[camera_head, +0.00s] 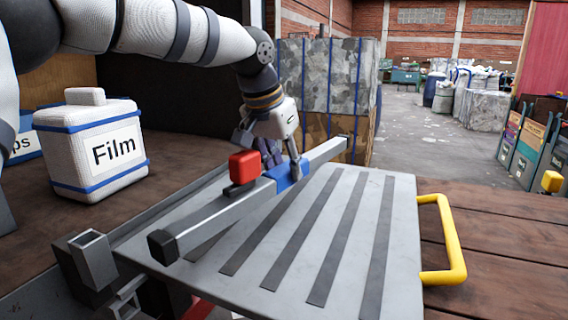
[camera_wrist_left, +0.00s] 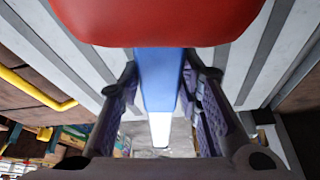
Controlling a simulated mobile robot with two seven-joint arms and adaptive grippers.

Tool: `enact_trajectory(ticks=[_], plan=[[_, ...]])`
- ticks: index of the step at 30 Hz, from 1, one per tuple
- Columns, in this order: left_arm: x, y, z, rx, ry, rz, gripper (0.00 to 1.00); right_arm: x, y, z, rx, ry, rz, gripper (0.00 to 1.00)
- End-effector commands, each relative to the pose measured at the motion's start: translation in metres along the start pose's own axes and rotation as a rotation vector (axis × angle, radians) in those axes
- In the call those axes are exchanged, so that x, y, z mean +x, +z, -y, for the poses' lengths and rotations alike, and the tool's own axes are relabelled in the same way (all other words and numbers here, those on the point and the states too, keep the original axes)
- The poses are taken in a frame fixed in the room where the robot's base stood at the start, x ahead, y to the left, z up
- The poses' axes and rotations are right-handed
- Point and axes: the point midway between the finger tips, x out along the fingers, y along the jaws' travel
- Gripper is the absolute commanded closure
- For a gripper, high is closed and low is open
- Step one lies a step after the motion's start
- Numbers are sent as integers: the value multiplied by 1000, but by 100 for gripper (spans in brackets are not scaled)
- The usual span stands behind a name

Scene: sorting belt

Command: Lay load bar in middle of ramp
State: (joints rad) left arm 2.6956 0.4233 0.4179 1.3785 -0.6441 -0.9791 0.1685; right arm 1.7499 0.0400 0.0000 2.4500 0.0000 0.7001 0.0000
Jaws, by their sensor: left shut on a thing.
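The load bar (camera_head: 215,213) is a long grey bar with a dark end cap, a blue middle band and a red block on top. My left gripper (camera_head: 282,168) is shut on the blue band. In the left wrist view the blue band (camera_wrist_left: 160,85) runs between both fingers, with the red block large at the top. The ramp (camera_head: 400,215) is a grey plate with several dark strips. The bar lies slantwise over the ramp's left and far part. I cannot tell whether it touches the plate. My right gripper is not in view.
A yellow handle (camera_head: 455,250) sticks out at the ramp's right side. A white box marked Film (camera_head: 92,150) stands on the brown surface at left. Wrapped bales (camera_head: 325,75) stand behind the bar. Brown planks (camera_head: 510,240) at right are clear.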

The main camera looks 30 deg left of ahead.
Motion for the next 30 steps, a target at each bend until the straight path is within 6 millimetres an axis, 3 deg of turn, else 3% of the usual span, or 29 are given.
enact_trajectory(ticks=[30], plan=[[17,6,0,1,0,-10,100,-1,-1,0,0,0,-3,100]])
